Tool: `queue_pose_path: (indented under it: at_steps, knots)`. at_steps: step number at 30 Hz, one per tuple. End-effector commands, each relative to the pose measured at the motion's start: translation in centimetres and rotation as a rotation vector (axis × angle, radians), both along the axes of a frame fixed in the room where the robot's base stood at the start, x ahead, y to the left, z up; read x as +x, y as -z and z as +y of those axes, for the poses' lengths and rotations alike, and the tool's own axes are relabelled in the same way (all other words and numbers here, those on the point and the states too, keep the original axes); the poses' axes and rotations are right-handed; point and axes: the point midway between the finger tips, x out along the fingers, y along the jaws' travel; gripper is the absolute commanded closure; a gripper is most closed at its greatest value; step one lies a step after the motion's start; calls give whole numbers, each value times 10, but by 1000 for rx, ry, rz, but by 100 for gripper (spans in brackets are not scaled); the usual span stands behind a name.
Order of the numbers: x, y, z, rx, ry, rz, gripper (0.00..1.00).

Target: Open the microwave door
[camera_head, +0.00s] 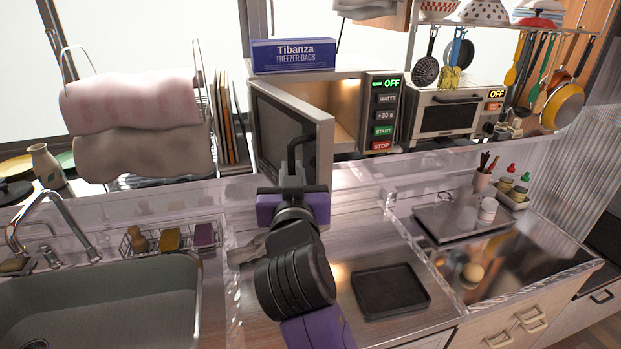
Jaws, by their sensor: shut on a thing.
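The microwave (382,97) stands on the raised back ledge, with its control panel on the right reading OFF. Its door (283,130) is hinged on the left and stands partly open, swung out toward me. The lit, tan interior (345,103) shows through the gap. The dark door handle (299,142) is at the door's free right edge. My gripper (292,178) is at the lower part of the handle and shut on it. The fingertips are small and partly hidden by the wrist.
A Tibanza freezer bag box (293,56) lies on top of the microwave. A toaster oven (446,110) stands to its right. A dish rack with towels (140,120) and boards is close on the left. A clear low partition (365,185) runs along the counter, with a black tray (390,290) in front.

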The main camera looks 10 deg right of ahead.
Motion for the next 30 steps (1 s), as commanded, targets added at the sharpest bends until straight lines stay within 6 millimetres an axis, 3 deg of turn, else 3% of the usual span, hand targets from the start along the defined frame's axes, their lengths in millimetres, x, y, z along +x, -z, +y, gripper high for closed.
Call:
queue_pose_path:
  at_steps: [9,27,28,30]
  knots:
    - [-2,2,26,-3,94,0,100]
    - [-2,0,32,-4,124,2,100]
    - [-2,0,32,-3,124,3,85]
    - [-2,0,31,-4,124,2,71]
